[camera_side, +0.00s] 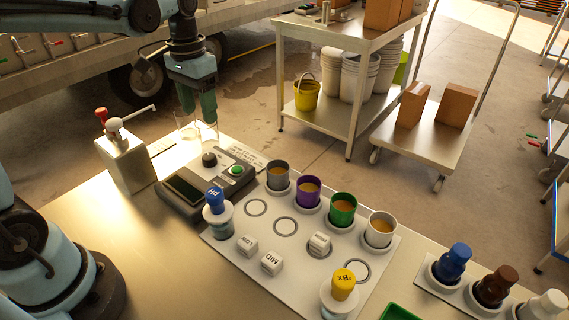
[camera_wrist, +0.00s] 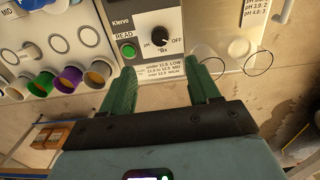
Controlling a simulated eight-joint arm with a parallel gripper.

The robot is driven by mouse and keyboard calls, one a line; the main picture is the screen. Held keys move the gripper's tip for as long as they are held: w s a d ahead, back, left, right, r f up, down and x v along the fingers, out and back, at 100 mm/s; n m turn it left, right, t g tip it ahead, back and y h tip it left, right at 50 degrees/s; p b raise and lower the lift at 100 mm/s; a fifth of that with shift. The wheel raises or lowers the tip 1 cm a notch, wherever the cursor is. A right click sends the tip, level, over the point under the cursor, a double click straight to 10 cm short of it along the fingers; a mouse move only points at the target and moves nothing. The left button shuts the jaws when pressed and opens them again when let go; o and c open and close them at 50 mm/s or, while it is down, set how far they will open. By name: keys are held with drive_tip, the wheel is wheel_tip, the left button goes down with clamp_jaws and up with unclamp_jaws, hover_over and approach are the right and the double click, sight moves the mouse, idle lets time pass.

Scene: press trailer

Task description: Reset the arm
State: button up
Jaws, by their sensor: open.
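My gripper (camera_side: 198,112) hangs above the back of the bench in the side view, its green fingers pointing down, apart and empty. The wrist view shows the same gripper (camera_wrist: 167,82) with a wide gap between its fingers. Beyond them is the Klervo meter (camera_wrist: 150,30) with a green READ button (camera_wrist: 128,50) and a black pH/°Bx/OFF knob (camera_wrist: 160,38). In the side view the meter (camera_side: 205,182) sits below and in front of my gripper. Clear glass vessels (camera_side: 187,132) stand close to my fingertips, partly hidden by them.
A dispenser (camera_side: 125,160) stands left. Bottles (camera_side: 453,262) stand right. A cart (camera_side: 345,45) is behind.

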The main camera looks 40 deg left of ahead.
drive_tip(key=s+d+f+t, duration=0.2)
drive_tip(key=s+d+t, duration=0.4)
drive_tip(key=s+t, duration=0.1)
drive_tip(key=shift+s+d, duration=0.3)
drive_tip(key=shift+d, duration=0.05)
idle(0.9)
